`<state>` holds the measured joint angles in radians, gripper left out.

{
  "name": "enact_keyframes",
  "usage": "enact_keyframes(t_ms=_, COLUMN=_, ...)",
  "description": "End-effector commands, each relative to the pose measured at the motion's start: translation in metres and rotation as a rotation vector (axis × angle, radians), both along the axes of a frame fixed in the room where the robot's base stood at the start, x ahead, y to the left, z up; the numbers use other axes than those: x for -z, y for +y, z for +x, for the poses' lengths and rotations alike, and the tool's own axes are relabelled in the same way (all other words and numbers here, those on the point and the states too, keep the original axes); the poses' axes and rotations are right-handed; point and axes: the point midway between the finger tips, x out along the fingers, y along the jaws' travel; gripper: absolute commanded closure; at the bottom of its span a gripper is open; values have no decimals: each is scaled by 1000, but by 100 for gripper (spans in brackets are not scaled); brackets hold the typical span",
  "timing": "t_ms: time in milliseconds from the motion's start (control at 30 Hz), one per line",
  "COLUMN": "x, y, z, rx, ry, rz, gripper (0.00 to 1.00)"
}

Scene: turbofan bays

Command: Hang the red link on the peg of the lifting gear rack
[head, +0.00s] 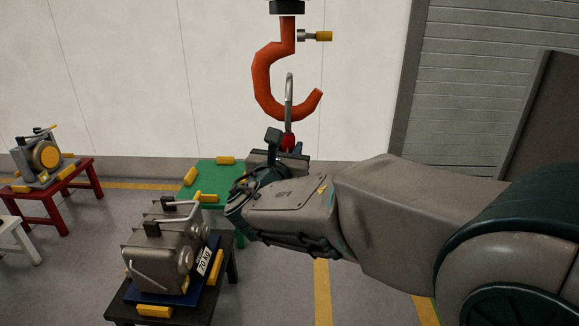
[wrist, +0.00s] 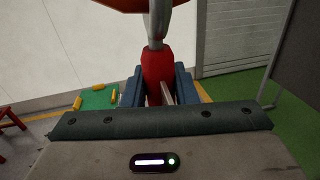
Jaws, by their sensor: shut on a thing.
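The red link (head: 288,141) has a red lower body and a long grey metal loop rising from it. My gripper (head: 285,150) is shut on the red body, which also shows upright between the blue fingers in the wrist view (wrist: 157,66). The grey loop overlaps the bowl of a big orange crane hook (head: 262,82) in the head view. I cannot tell whether the loop is around the hook or only in front of it. The hook's underside shows at the top of the wrist view (wrist: 122,4). I cannot make out the lifting gear rack or its peg.
A grey 70 KG unit (head: 160,255) with handles sits on a dark stand at lower left. A green stand (head: 215,175) with yellow blocks is behind it. A red stand (head: 85,180) bears another machine at far left. A dark panel (head: 545,125) stands at right.

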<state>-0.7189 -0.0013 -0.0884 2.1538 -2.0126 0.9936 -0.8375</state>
Motion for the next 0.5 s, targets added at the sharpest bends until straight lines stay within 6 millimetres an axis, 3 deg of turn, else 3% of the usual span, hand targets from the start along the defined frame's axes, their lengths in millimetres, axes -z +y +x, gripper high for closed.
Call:
enact_keyframes(t_ms=300, x=37, y=0, z=0, rx=1, ry=-1, rz=-2, gripper=100)
enact_keyframes(t_ms=500, x=43, y=0, z=0, rx=1, ry=-5, rz=2, gripper=100)
